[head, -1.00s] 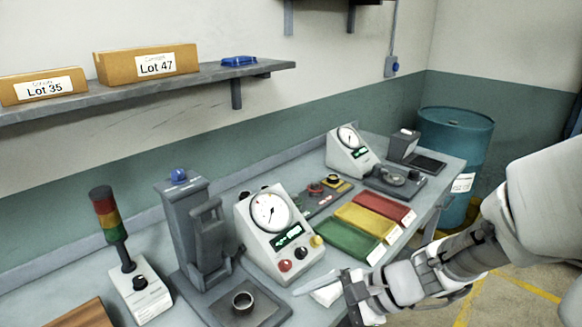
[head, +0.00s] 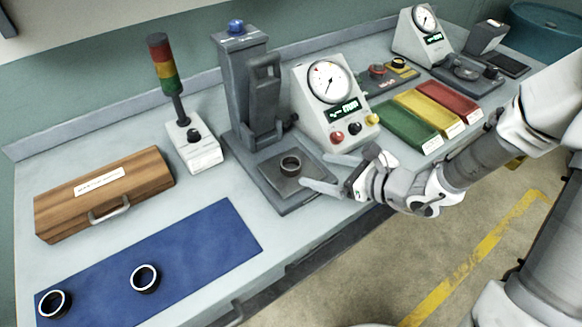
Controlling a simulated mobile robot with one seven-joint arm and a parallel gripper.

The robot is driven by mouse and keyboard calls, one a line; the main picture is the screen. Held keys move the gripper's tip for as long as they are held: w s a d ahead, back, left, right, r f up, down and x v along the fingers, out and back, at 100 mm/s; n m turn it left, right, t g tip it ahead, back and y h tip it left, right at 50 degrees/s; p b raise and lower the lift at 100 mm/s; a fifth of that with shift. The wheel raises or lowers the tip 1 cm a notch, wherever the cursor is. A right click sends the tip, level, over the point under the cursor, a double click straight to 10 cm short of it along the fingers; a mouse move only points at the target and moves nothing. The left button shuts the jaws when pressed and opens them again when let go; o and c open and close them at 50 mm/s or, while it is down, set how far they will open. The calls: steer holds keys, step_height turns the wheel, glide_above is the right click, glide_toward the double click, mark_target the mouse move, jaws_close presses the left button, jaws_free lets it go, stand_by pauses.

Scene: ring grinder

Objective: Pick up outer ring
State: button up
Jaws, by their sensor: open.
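Two dark rings with bright rims lie on a blue mat (head: 205,252) at the front left: one ring (head: 145,278) near the mat's middle and another ring (head: 54,304) at its left end. The fingers look apart from that ring and hold nothing.
A wooden case (head: 105,195) and a signal tower (head: 170,90) stand left of the press. A dial gauge unit (head: 333,100) stands behind my gripper. Green, yellow and red trays (head: 437,110) lie to the right. The bench's front edge runs below my arm.

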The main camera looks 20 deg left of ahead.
mark_target(284, 163)
steer(key=x, duration=0.8)
steer(key=shift+s+f+b, duration=0.15)
steer(key=shift+b, duration=0.2)
jaws_close()
